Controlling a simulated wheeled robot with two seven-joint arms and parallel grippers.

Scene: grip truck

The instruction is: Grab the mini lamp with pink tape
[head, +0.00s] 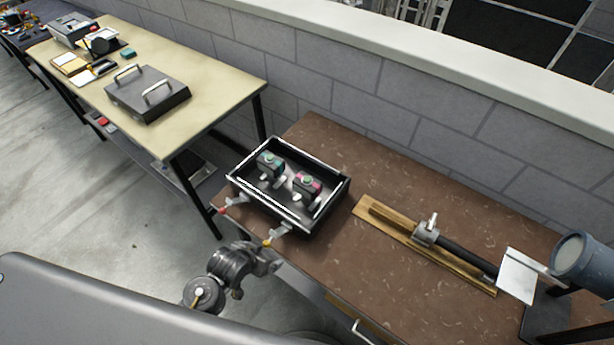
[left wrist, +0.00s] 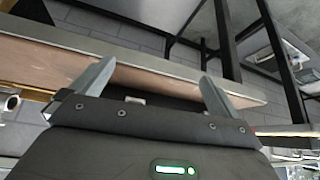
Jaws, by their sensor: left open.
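The mini lamp with pink tape (head: 307,185) stands in an open black case (head: 322,218) on the brown table. A similar lamp with teal tape (head: 270,165) stands beside it, to its upper left. My left gripper (head: 264,258) is low in front of the case, near the table's front edge, and apart from both lamps. Its fingers are small and unclear in the head view. In the left wrist view the left gripper (left wrist: 155,88) is open and empty, with a table edge beyond its fingers. Neither lamp can be made out there. My right gripper is not in view.
A wooden board (head: 385,218) with a rod and clamp lies right of the case. A beige table (head: 215,85) with a closed black case stands at the left. A block wall (head: 350,90) runs behind.

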